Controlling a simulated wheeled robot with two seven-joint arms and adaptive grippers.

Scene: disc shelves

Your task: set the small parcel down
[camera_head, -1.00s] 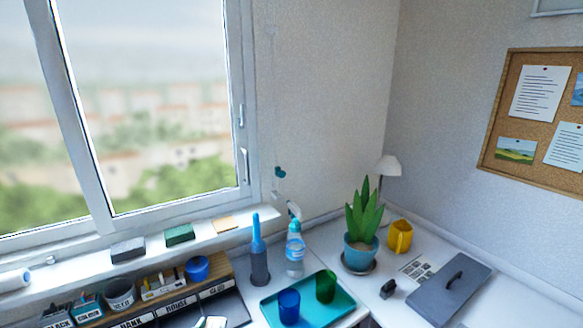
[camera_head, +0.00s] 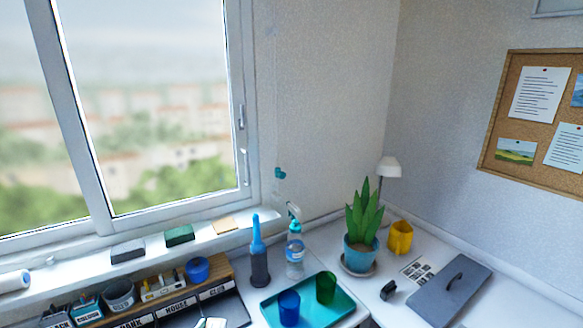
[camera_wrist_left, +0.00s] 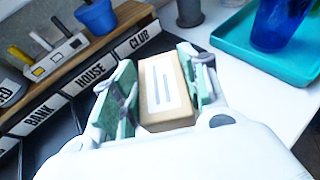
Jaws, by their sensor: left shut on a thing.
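The small parcel (camera_wrist_left: 162,92) is a tan cardboard box with a white label on top. It shows in the left wrist view, between the green-padded fingers of my left gripper (camera_wrist_left: 166,84), which is shut on it. Beyond it are a white surface and the dark compartments labelled BANK, HOUSE and CLUB. I cannot tell whether the parcel's underside touches anything. In the head view only a small light tip of my left gripper (camera_head: 212,323) shows at the bottom edge, and the parcel cannot be made out there. My right gripper is in neither view.
A teal tray (camera_head: 336,310) with a blue cup (camera_head: 289,306) and a green cup (camera_head: 326,287) lies right of the labelled rack (camera_head: 177,306). A dark blue-topped bottle (camera_head: 259,262) and a spray bottle (camera_head: 295,252) stand behind. A potted plant (camera_head: 361,256) stands farther right.

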